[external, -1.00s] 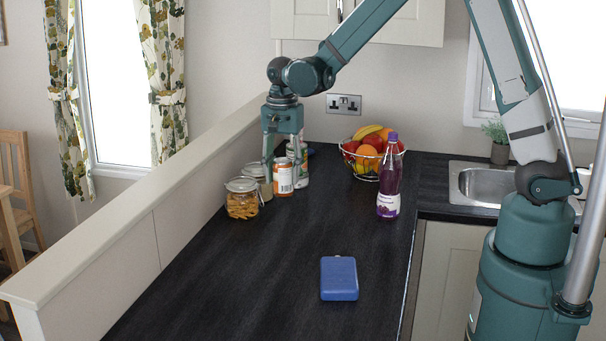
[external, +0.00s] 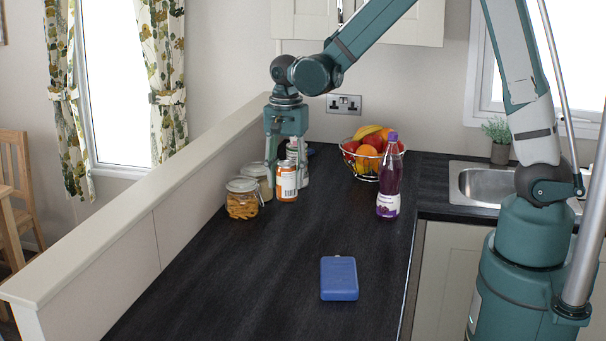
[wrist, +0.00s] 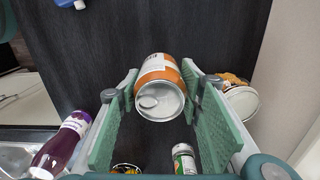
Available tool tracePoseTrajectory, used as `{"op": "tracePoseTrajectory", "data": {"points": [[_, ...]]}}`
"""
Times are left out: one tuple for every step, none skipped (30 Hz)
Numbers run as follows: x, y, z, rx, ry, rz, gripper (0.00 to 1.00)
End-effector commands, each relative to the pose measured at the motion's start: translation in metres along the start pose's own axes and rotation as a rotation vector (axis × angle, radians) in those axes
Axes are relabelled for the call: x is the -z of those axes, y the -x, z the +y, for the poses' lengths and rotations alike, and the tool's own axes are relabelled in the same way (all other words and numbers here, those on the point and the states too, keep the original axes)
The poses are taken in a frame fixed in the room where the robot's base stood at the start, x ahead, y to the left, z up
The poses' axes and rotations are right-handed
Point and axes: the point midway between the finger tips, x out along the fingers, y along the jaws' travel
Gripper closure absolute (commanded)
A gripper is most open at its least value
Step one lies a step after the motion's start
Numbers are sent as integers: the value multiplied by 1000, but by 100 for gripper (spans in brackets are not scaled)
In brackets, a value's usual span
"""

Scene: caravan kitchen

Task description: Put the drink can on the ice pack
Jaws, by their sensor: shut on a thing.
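The drink can (external: 286,184), orange and white with a barcode, is upright on the dark worktop beside the glass jars. My gripper (external: 287,174) points down over it, with a finger on either side. In the wrist view the can (wrist: 155,70) shows its silver top and pull tab, and my gripper (wrist: 159,82) is shut on it near the fingertips. I cannot tell whether the can's base is clear of the worktop. The ice pack (external: 339,279), a flat blue block, lies nearer the camera with nothing on it. Its edge shows at the top of the wrist view (wrist: 72,3).
A jar of pasta (external: 242,204) and another jar (external: 258,170) stand close left of the can. A purple bottle (external: 388,185) and a fruit bowl (external: 362,168) stand to the right. The worktop (external: 250,270) around the ice pack is clear.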

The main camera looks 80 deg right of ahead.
Motion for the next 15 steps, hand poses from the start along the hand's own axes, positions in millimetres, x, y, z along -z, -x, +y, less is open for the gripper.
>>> {"op": "tracePoseTrajectory", "data": {"points": [[-12, 2, 8, 0, -1, 0, 80], [-18, 4, 12, 0, -3, 0, 80], [-26, 6, 17, 0, -7, 0, 80], [-32, 7, 22, 0, -9, 0, 80], [-38, 8, 26, 0, -11, 0, 80], [-45, 10, 31, 0, -15, 0, 80], [-51, 11, 36, 0, -18, 0, 80], [-57, 12, 40, 0, -20, 0, 80], [-64, 13, 46, 0, -24, 0, 80], [-69, 14, 51, 0, -26, 0, 80], [-74, 15, 56, 0, -28, 0, 80], [-82, 16, 62, 0, -32, 0, 80], [-87, 17, 67, 0, -34, 0, 80], [-92, 18, 72, 0, -37, 0, 80], [-98, 19, 78, 0, -41, 0, 80]]}}
